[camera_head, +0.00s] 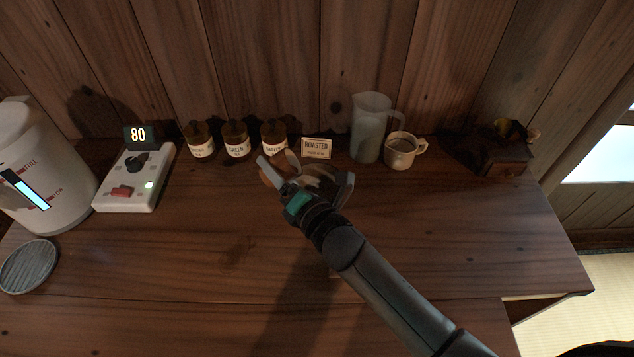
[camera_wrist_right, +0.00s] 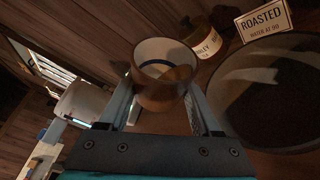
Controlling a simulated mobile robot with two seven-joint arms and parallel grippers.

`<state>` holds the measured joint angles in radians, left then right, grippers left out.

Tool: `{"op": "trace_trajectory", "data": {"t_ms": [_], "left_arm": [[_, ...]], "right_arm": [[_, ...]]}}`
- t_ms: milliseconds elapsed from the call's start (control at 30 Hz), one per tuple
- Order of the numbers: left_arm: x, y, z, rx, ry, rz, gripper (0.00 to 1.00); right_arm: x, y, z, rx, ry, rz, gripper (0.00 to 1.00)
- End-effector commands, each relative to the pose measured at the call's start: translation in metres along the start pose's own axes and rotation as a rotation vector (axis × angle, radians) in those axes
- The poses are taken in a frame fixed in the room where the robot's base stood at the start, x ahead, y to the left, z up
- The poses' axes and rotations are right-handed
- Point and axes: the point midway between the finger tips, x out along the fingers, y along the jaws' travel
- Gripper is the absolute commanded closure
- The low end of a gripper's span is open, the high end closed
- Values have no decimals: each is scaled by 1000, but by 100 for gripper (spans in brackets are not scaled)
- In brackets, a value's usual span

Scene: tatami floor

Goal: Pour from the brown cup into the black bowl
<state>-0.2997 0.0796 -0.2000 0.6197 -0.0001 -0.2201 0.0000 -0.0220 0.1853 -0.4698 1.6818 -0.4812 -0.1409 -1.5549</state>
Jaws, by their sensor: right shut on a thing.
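My right gripper (camera_head: 283,172) is shut on the brown cup (camera_wrist_right: 163,92), which has a pale inside and shows between the two fingers in the right wrist view. In the head view the cup (camera_head: 268,175) is partly covered by the fingers. The black bowl (camera_wrist_right: 275,110) is large, dark and round, just right of the cup in the right wrist view, cut off by the picture edge. In the head view my wrist hides much of the bowl. I cannot tell how much the cup is tilted or what is in it. My left gripper is not in view.
Several labelled brown jars (camera_head: 236,141), a ROASTED sign (camera_head: 317,148), a pitcher (camera_head: 369,128) and a pale mug (camera_head: 402,150) line the wall. A white kettle (camera_head: 38,160) and control box (camera_head: 137,180) stand left, a wooden box (camera_head: 497,156) right. The front table is clear.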

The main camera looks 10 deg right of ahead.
Motion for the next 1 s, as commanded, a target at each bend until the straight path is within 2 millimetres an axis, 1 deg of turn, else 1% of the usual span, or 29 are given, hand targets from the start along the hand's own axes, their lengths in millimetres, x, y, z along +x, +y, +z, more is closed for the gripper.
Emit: {"op": "trace_trajectory", "data": {"t_ms": [1000], "left_arm": [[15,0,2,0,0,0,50]], "right_arm": [[-1,5,5,128,-21,53,97]]}}
